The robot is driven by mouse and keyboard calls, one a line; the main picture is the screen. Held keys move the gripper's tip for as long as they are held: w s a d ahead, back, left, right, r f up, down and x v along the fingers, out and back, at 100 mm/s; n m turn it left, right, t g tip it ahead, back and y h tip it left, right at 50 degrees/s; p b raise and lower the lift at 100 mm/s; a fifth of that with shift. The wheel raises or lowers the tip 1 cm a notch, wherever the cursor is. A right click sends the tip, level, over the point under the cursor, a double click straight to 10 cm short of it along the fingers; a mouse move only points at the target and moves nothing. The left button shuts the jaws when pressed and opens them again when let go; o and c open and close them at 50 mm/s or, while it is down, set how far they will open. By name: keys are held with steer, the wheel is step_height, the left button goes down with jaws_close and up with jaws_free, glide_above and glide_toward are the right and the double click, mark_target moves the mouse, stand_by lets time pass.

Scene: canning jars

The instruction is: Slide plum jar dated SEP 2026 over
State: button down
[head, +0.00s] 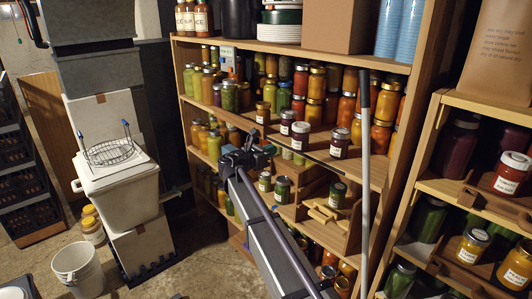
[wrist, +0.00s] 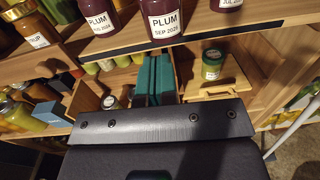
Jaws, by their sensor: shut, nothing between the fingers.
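The plum jar dated SEP 2026 (wrist: 163,20) is dark purple with a white label and stands upright near the front edge of a wooden shelf, its top cut off in the wrist view. It appears to be the middle plum jar (head: 300,136) in the head view. Another plum jar (wrist: 99,18) stands to its left, its date hard to read, and a dark jar labelled JUL (wrist: 230,4) to its right. My gripper (wrist: 159,62) is shut and empty, its teal fingers together below the shelf edge in the picture, apart from the jar. It also shows in the head view (head: 264,150).
An orange jar (wrist: 34,32) stands further left on the plum jars' shelf. A pale upright pole (head: 365,160) stands right of the plum jars. Many jars crowd the shelf behind.

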mark_target(293, 141)
steer(key=x, duration=0.9)
steer(key=shift+w, duration=0.15)
